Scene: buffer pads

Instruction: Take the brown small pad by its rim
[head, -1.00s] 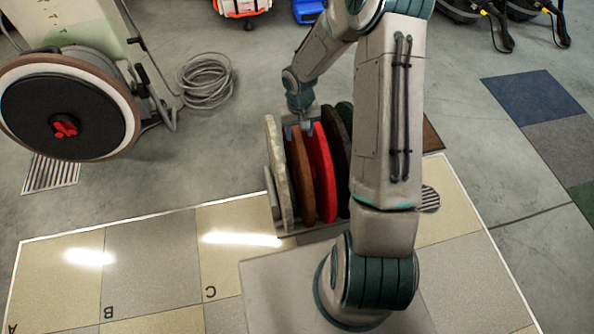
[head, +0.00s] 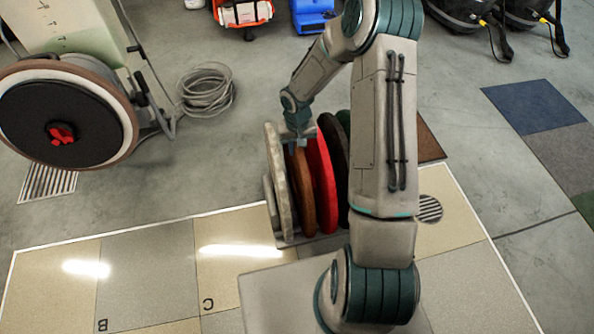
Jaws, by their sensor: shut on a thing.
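The brown pad (head: 301,195) stands on edge in a rack, between a cream pad (head: 280,185) on its left and a red pad (head: 324,185) on its right. My gripper (head: 297,138) points down at the brown pad's top rim and is shut on it. The fingertips are small in the picture and partly hide that rim. The pad still stands in line with the others in the rack.
A dark pad (head: 336,150) stands right of the red one, partly behind my arm. A floor machine with a round black disc (head: 65,125) stands at the left, near a coiled hose (head: 207,90). The tiled floor in front is clear.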

